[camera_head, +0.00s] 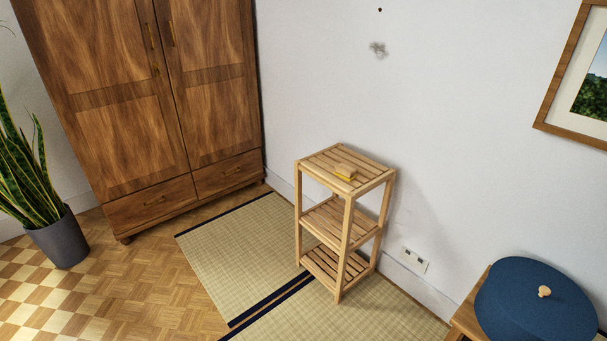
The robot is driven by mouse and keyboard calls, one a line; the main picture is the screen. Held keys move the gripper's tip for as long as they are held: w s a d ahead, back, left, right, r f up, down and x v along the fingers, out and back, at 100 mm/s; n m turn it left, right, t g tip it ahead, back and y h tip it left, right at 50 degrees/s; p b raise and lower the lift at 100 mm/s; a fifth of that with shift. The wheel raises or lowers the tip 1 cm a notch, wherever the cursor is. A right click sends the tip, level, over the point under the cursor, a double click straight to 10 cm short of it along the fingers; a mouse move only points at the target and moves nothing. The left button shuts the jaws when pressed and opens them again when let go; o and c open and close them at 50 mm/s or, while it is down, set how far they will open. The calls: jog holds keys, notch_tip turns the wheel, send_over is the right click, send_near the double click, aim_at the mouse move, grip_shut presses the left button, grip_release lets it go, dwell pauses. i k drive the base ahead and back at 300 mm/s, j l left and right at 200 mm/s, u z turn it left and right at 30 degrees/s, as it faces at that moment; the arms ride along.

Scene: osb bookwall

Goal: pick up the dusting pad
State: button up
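The stand is by the white wall on tatami mats (235,245); its lower shelves look empty. A wooden wardrobe (165,90) and potted plant (58,238) are left. A blue round object (520,310) sits on a wooden piece at lower right. Floor before the stand is clear.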

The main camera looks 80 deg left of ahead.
aim_at(347, 173)
jog(key=u, duration=2.45)
jog(key=i+j+z, duration=0.25)
jog(key=i+j, duration=0.25)
jog(key=i+j+z, duration=0.25)
jog(key=i+j, duration=0.15)
jog(key=j, duration=0.2)
jog(key=i+j+z, duration=0.15)
jog(key=j, duration=0.2)
jog(key=i+j+z, duration=0.1)
jog(key=i+j, duration=0.15)
jog(key=i+j+z, duration=0.15)
jog(key=j, duration=0.3)
jog(key=i+j+z, duration=0.1)
jog(key=j, duration=0.3)
jog(key=i, duration=0.05)
